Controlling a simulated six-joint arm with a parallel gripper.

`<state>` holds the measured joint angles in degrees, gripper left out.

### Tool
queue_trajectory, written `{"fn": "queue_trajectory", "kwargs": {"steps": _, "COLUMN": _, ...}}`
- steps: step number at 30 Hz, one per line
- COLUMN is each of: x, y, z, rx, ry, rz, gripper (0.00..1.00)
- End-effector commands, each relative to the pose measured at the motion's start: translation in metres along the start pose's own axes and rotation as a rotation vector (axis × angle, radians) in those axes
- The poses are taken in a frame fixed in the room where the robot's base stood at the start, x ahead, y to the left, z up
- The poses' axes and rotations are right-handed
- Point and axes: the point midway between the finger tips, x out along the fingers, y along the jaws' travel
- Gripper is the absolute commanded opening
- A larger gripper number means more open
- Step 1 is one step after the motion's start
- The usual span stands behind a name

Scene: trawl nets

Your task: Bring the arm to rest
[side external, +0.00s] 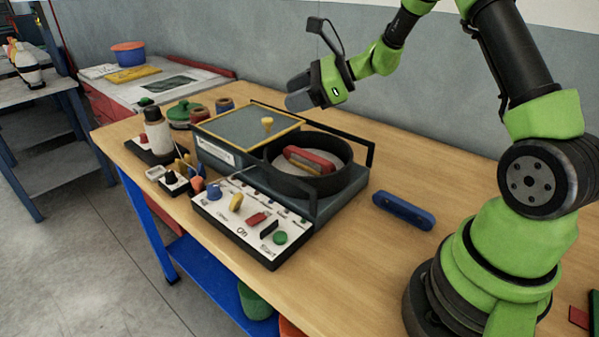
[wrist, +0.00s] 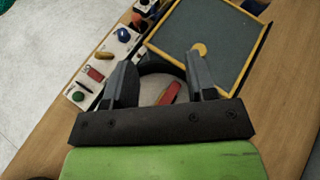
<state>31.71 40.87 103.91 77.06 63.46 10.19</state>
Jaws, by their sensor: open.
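My green and black arm rises from the right side of the wooden table, and my gripper (side external: 299,93) hangs in the air above and behind the machine. In the wrist view my gripper (wrist: 157,80) is open, its two fingers apart with nothing between them. Beyond the fingers are a round black bowl (side external: 272,168) on the machine and a red piece (side external: 313,161) with a tan part inside the bowl. The red piece also shows in the wrist view (wrist: 169,93).
The machine has a yellow-edged plate (side external: 245,127) with a yellow knob and a white control panel (side external: 235,217). A blue bar (side external: 403,211) lies on the table between machine and arm base. Bottles and jars (side external: 158,132) stand at the left end. A wall is close behind.

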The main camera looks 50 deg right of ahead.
Motion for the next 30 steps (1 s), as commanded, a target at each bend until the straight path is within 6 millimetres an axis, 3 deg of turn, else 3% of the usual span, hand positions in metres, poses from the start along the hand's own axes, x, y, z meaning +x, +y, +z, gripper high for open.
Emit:
{"fn": "queue_trajectory", "kwargs": {"steps": 1, "x": -0.006, "y": 0.018, "z": 0.025, "rx": -0.122, "ry": 0.012, "rz": 0.056, "gripper": 0.52}}
{"fn": "queue_trajectory", "kwargs": {"steps": 4, "x": -0.021, "y": 0.057, "z": 0.06, "rx": -0.363, "ry": 0.05, "rz": 0.168, "gripper": 0.52}}
{"fn": "queue_trajectory", "kwargs": {"steps": 11, "x": -0.073, "y": 0.141, "z": 0.101, "rx": -0.926, "ry": 0.14, "rz": 0.365, "gripper": 0.52}}
{"fn": "queue_trajectory", "kwargs": {"steps": 15, "x": -0.11, "y": 0.181, "z": 0.105, "rx": -1.275, "ry": 0.2, "rz": 0.443, "gripper": 0.52}}
{"fn": "queue_trajectory", "kwargs": {"steps": 19, "x": -0.142, "y": 0.207, "z": 0.098, "rx": -1.588, "ry": 0.262, "rz": 0.48, "gripper": 0.52}}
{"fn": "queue_trajectory", "kwargs": {"steps": 24, "x": -0.172, "y": 0.222, "z": 0.086, "rx": -1.895, "ry": 0.337, "rz": 0.488, "gripper": 0.52}}
{"fn": "queue_trajectory", "kwargs": {"steps": 30, "x": -0.185, "y": 0.226, "z": 0.078, "rx": -2.042, "ry": 0.382, "rz": 0.481, "gripper": 0.52}}
